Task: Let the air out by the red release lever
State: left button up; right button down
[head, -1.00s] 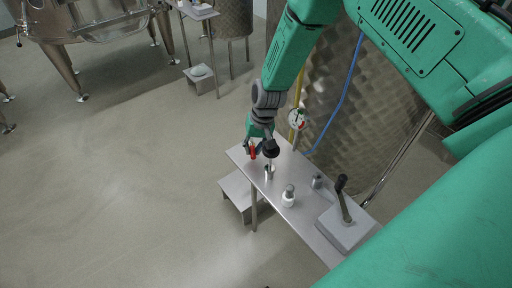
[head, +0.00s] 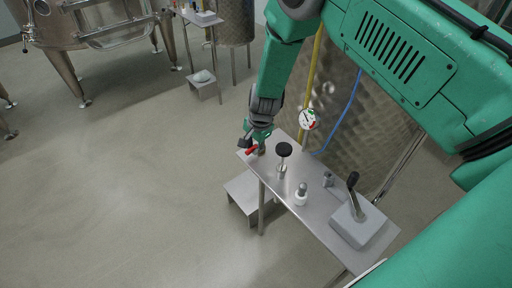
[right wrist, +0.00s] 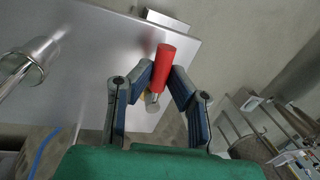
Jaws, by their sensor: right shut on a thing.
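The red release lever (head: 251,149) is at the far left end of a narrow steel table (head: 325,222). It slants in the head view, partly covered by my gripper. In the right wrist view the red grip (right wrist: 166,67) stands between the two fingers, above a small metal stem. My right gripper (head: 249,141) is shut on it; its fingers (right wrist: 163,80) touch the grip from both sides. My left gripper is not in view.
A black-knobbed plunger (head: 284,150) stands close beside the lever. A white-based fitting (head: 301,195) and a grey box with a black-handled crank (head: 362,227) are further along the table. A pressure gauge (head: 307,119) and blue hose (head: 345,108) are behind.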

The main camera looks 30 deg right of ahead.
jog(key=shift+w+a+r+m+h, duration=0.1)
jog(key=shift+w+r+m+h, duration=0.2)
jog(key=shift+w+m, duration=0.4)
jog(key=shift+m, duration=0.3)
jog(key=c, duration=1.5)
grip_release()
jog(key=shift+s, duration=0.2)
jog(key=shift+f, duration=0.1)
notch_tip(320, 180, up, 12)
jog(key=s, duration=0.2)
jog(key=shift+s+f, duration=0.15)
